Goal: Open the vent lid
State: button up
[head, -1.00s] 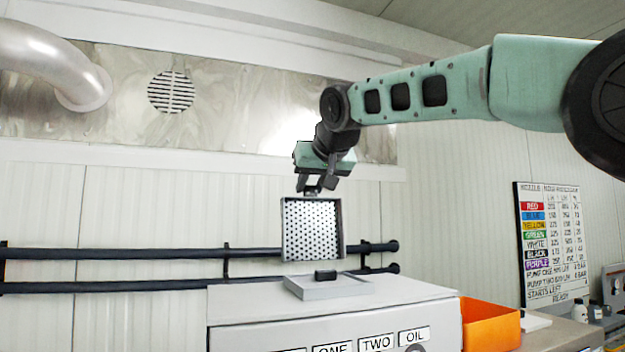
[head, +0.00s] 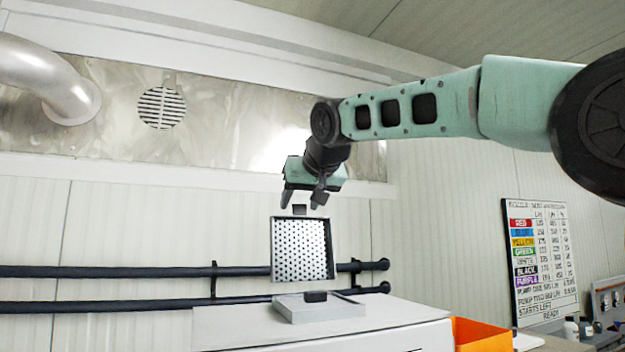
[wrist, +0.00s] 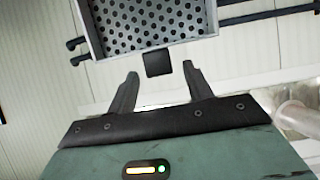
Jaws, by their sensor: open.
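The vent lid (head: 302,249) is a square grey frame with a perforated panel. It stands upright, swung up from the vent base (head: 320,312) on top of the cabinet. A small dark tab (head: 299,210) sticks up from its top edge. The lid (wrist: 155,30) also shows at the top of the wrist view, with the tab (wrist: 158,63) just beyond the fingertips. My gripper (head: 302,204) is open and empty, just above the lid. In the wrist view its fingers (wrist: 160,72) are spread apart, with the tab near the gap between them.
The cabinet top (head: 400,322) is mostly clear around the vent. Two black pipes (head: 130,270) run along the wall behind. An orange bin (head: 482,336) stands to the right of the cabinet, and a colour chart (head: 541,258) hangs on the right wall.

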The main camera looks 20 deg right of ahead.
jog(key=b+v, duration=0.4)
jog(key=v, duration=1.3)
jog(key=shift+s+f, duration=0.1)
jog(key=shift+s, duration=0.05)
